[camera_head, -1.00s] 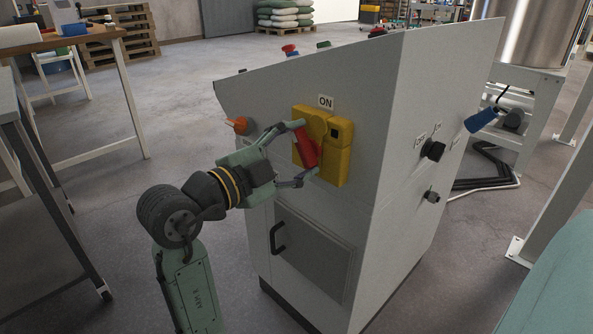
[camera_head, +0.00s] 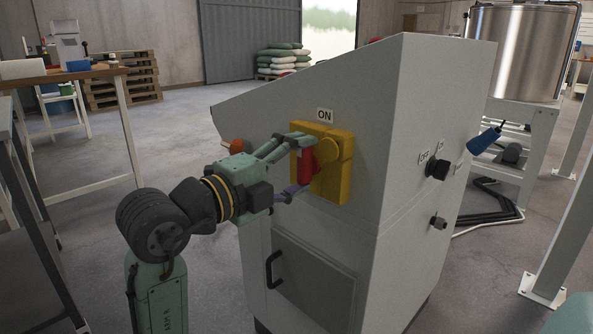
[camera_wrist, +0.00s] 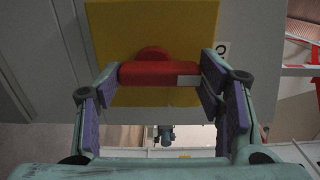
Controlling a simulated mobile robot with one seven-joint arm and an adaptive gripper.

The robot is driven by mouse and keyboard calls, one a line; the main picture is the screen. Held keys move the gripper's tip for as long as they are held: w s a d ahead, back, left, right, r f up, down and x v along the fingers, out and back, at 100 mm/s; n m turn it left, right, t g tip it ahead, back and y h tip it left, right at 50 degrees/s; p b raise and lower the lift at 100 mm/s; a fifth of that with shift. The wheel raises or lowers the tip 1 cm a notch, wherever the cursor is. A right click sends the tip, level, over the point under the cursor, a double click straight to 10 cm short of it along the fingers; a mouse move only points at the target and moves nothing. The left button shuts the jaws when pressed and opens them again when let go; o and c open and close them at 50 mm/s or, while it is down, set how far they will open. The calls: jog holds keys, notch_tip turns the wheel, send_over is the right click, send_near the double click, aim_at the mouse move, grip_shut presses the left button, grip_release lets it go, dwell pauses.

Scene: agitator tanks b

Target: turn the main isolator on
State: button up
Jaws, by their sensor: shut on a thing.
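The main isolator is a yellow box (camera_head: 335,182) on the sloped-top grey cabinet's front, with a red handle (camera_head: 306,166). An "ON" label (camera_head: 324,115) sits above the box. In the head view the handle stands close to upright, partly hidden by my fingers. My gripper (camera_head: 300,165) reaches in from the left and is shut on the handle, one finger near its top and one near its bottom. In the wrist view the red handle (camera_wrist: 150,73) lies across the yellow box (camera_wrist: 150,25), between both fingertips (camera_wrist: 160,80).
The grey cabinet (camera_head: 410,110) has a black knob (camera_head: 438,169), a blue-handled lever (camera_head: 484,140) and a small fitting (camera_head: 438,221) on its right side. An orange knob (camera_head: 237,146) is close beside my gripper. A door with a handle (camera_head: 274,270) is below.

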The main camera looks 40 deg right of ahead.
jog(key=shift+s, duration=0.1)
jog(key=o, duration=1.1)
jog(key=shift+o, duration=0.2)
jog(key=a, duration=1.2)
jog(key=shift+s, duration=0.45)
